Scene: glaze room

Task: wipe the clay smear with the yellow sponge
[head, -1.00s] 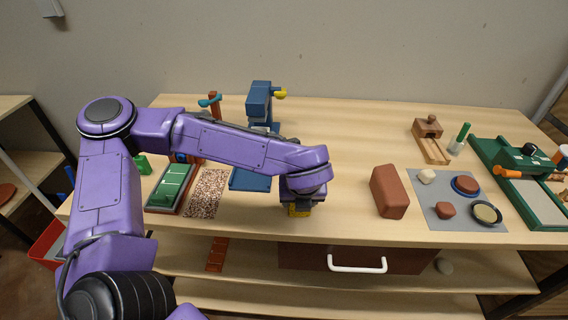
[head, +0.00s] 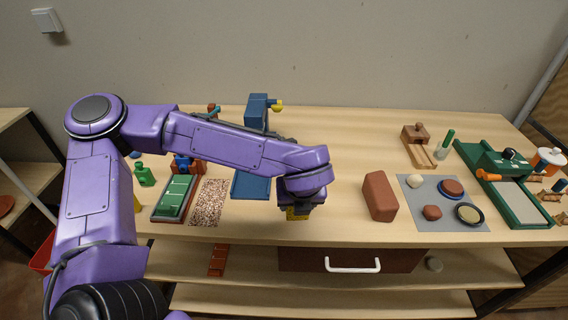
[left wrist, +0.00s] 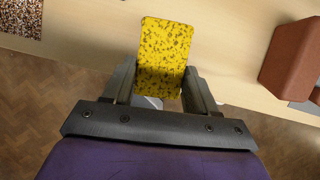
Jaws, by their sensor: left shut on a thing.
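The yellow sponge (head: 297,214) is under my left gripper (head: 299,205) near the table's front edge, mostly covered by the gripper in the head view. In the left wrist view the dark-speckled sponge (left wrist: 165,55) sits between the two fingers of my left gripper (left wrist: 162,85), which is shut on it. I cannot tell whether the sponge touches the tabletop. I see no clay smear; the arm and sponge may hide it. My right gripper is in neither view.
A reddish-brown block (head: 380,196) stands right of the gripper. A grey mat (head: 440,218) with several small pieces and a dish lies beyond it. A speckled mat (head: 209,202), a green-slotted tray (head: 174,199) and a blue stand (head: 256,112) are to the left and behind.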

